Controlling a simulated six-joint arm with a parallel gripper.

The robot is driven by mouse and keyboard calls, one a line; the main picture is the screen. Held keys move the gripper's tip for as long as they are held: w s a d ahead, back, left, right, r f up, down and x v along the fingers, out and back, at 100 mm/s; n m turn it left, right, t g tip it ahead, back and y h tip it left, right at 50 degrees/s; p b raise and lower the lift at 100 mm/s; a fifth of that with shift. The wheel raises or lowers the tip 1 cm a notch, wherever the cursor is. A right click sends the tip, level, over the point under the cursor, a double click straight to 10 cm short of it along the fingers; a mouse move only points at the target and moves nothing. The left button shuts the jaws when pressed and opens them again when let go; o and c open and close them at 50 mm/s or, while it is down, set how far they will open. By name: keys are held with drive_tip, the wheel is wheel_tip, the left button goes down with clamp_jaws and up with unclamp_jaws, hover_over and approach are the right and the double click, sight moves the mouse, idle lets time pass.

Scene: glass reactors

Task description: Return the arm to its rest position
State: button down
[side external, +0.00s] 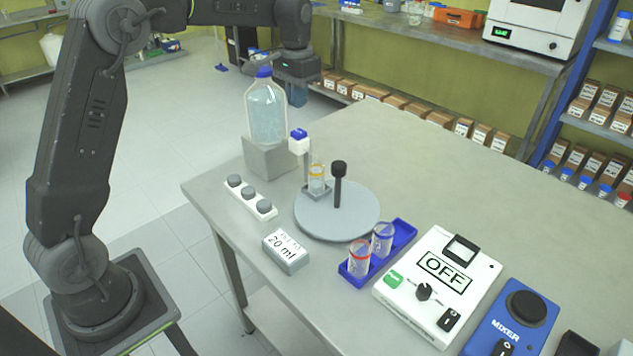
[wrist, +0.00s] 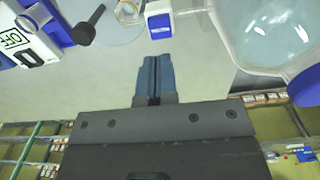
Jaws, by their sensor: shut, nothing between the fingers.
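My gripper (side external: 297,95) hangs at the end of my raised arm, beyond the table's far left edge and behind the large bottle in the side view. In the wrist view its blue fingers (wrist: 154,78) are together with nothing between them. The large bottle (side external: 266,112) has a blue cap, holds clear liquid and stands on a grey block (side external: 270,157). It also shows at the upper right of the wrist view (wrist: 275,35). My gripper is apart from it.
A round grey plate (side external: 350,222) carries a small glass vessel (side external: 316,181) and a black-topped post (side external: 338,185). A blue rack (side external: 398,243) with two beakers, a white box marked OFF (side external: 437,285), a 20 ml display (side external: 286,251) and a blue mixer (side external: 512,317) stand nearby.

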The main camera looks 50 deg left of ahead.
idle(0.3)
drive_tip(key=s+d+r+t, duration=0.1)
drive_tip(key=s+d+r, duration=0.25)
drive_tip(key=s, duration=0.35)
drive_tip(key=s+d+r+t, duration=0.2)
drive_tip(key=s+d+r, duration=0.15)
drive_tip(key=s, duration=0.35)
drive_tip(key=s+d+f+t, duration=0.1)
drive_tip(key=s+d+f, duration=0.1)
drive_tip(key=s, duration=0.5)
drive_tip(key=s+d+f+t, duration=0.1)
drive_tip(key=s+d+f, duration=0.1)
drive_tip(key=s, duration=0.6)
drive_tip(key=shift+d+f+t, duration=0.2)
drive_tip(key=shift+f+t, duration=0.1)
drive_tip(key=shift+f, duration=0.25)
